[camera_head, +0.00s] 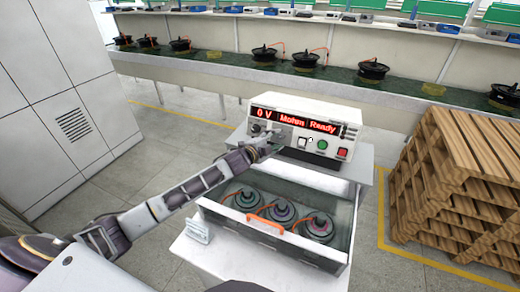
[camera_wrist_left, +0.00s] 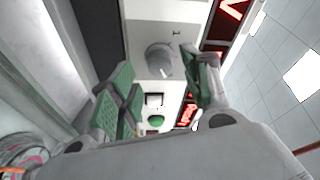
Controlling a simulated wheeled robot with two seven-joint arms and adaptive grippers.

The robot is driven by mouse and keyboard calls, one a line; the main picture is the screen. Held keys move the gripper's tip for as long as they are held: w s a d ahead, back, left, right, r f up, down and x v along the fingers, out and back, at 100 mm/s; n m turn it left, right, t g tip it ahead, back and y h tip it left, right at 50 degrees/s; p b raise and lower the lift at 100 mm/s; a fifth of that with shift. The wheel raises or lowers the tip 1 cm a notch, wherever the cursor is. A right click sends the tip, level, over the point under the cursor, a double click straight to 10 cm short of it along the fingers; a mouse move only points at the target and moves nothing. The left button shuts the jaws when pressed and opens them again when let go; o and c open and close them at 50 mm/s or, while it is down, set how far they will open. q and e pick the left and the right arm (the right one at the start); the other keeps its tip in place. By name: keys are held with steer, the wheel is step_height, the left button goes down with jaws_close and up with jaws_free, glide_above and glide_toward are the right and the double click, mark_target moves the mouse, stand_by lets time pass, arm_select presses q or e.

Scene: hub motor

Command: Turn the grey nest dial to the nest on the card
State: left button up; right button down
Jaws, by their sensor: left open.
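The grey dial (camera_wrist_left: 159,60) is a round knob on a light panel in the left wrist view. A small mark shows beside it; the setting is too small to read. My left gripper (camera_head: 274,147) is at the left front of the white tester (camera_head: 305,125). Its green-padded fingers are open on either side of the dial in the wrist view (camera_wrist_left: 160,75), with a gap showing; contact cannot be told. In the head view the gripper partly hides the dial area. A small white card-like piece (camera_head: 197,231) stands at the drawer's left front; its writing is unreadable. My right gripper is out of view.
The tester's red display reads "0 V Mohm Ready"; green (camera_head: 322,145) and red (camera_head: 342,152) buttons sit right. Below, an open drawer (camera_head: 262,232) holds three round motors. Wooden pallets (camera_head: 460,190) stand right, a grey cabinet (camera_head: 60,80) left, a long bench (camera_head: 220,68) behind.

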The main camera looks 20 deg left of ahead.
arm_select(q)
steer(key=v, duration=1)
stand_by(0.5)
stand_by(0.8)
